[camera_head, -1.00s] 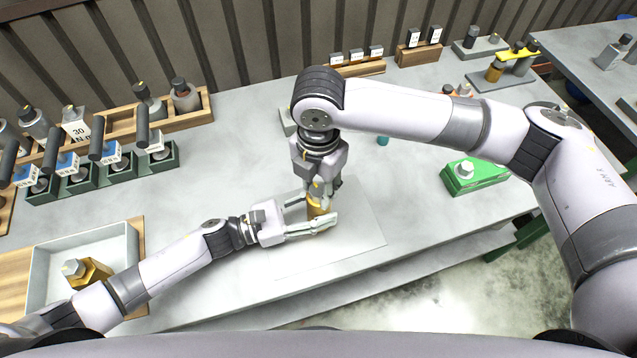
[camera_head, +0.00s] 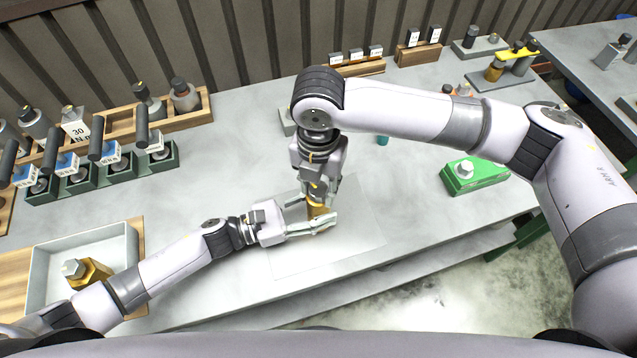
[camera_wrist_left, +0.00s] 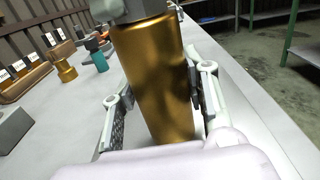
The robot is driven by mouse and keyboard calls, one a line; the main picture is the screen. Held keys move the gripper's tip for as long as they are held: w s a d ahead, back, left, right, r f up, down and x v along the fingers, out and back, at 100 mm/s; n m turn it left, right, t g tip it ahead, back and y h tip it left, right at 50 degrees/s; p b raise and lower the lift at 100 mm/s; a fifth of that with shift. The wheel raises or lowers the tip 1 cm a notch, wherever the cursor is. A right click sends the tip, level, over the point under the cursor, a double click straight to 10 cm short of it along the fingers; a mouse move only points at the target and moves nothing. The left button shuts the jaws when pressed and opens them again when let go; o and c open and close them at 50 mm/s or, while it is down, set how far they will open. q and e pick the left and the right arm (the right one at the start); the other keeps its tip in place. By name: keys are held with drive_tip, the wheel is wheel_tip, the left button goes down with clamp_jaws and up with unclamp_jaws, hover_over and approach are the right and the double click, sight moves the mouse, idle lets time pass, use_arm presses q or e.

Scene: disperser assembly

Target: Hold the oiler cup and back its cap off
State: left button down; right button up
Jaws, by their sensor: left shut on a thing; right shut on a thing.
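The oiler cup is a brass-coloured cylinder (camera_wrist_left: 155,75), upright above the pale mat on the bench; it also shows in the head view (camera_head: 317,211). My left gripper (camera_head: 314,219) comes in level from the left and is shut on the cup's body, one finger on each side. My right gripper (camera_head: 318,193) points straight down from above and is shut at the cup's top, on its cap. The cap is mostly hidden by the fingers in the head view. Grey parts cover the cup's top in the left wrist view, and I cannot tell cap from gripper there.
A tray (camera_head: 40,262) at the left holds a brass part with a grey top (camera_head: 88,272). A green block with a white knob (camera_head: 474,175) sits to the right. Racks of tools (camera_head: 100,170) stand at the back left. A small teal item (camera_head: 382,140) stands behind the right arm.

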sight(319, 189)
drive_tip(key=o, duration=1.1)
drive_tip(key=shift+o, duration=0.2)
wheel_tip(319, 189, up, 12)
use_arm(q)
drive_tip(key=c, duration=0.8)
unclamp_jaws()
drive_tip(key=shift+c, duration=0.2)
